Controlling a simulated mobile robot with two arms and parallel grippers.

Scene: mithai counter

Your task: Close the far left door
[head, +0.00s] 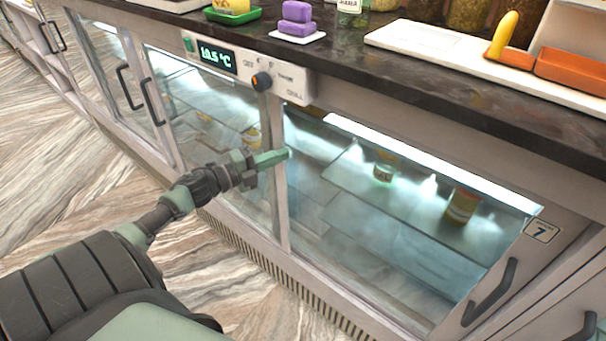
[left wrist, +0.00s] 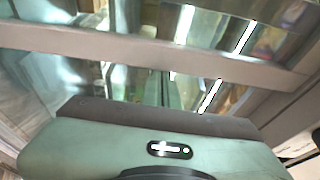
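The cooled counter has framed glass doors. Toward the left in the head view is a glass door (head: 102,62) with a dark upright handle (head: 130,88); beside it is another glass pane (head: 205,118) with its own handle (head: 153,101). I cannot tell whether these are fully shut. My left gripper (head: 288,154) is in front of the upright frame post (head: 279,205) between that pane and the large right pane (head: 375,230). Its fingertips point right; contact and finger opening cannot be told. The left wrist view shows a frame bar (left wrist: 150,52) and glass close ahead. My right gripper is out of view.
A temperature panel (head: 247,67) with an orange-marked knob sits above the gripper. The dark countertop (head: 400,75) overhangs the doors and carries trays and jars. At lower right is another handle (head: 490,292). Patterned floor (head: 70,170) lies open to the left.

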